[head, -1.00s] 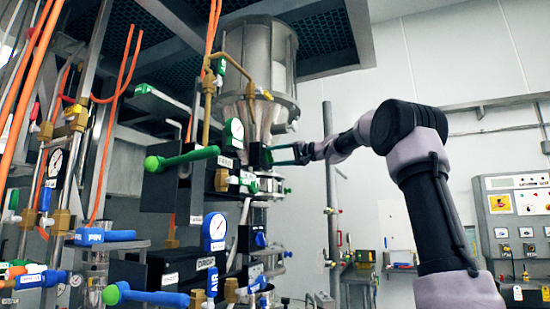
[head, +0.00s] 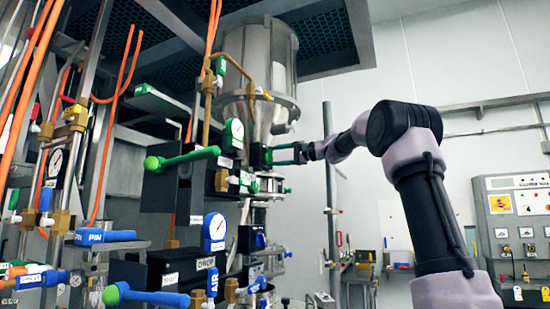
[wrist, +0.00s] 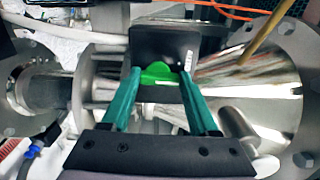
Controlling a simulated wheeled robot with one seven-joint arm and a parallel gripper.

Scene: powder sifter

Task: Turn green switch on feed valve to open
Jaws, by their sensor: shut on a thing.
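The green switch (wrist: 158,74) shows in the wrist view as a bright green piece in front of a black plate (wrist: 165,42) with a small white label. My gripper (wrist: 160,72) has its two teal fingers on either side of the green switch and is shut on it. In the head view my gripper (head: 287,154) reaches in from the right to a small green part (head: 268,156) beside a dark block under the steel hopper. The exact turn angle of the switch is hard to tell.
A steel hopper (head: 260,70) stands above the valve. Left of it are a long green handle (head: 185,158), gauges (head: 215,230), blue handles (head: 150,297) and orange hoses. A control panel (head: 515,235) is at the right. Shiny steel pipework (wrist: 255,85) surrounds the fingers closely.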

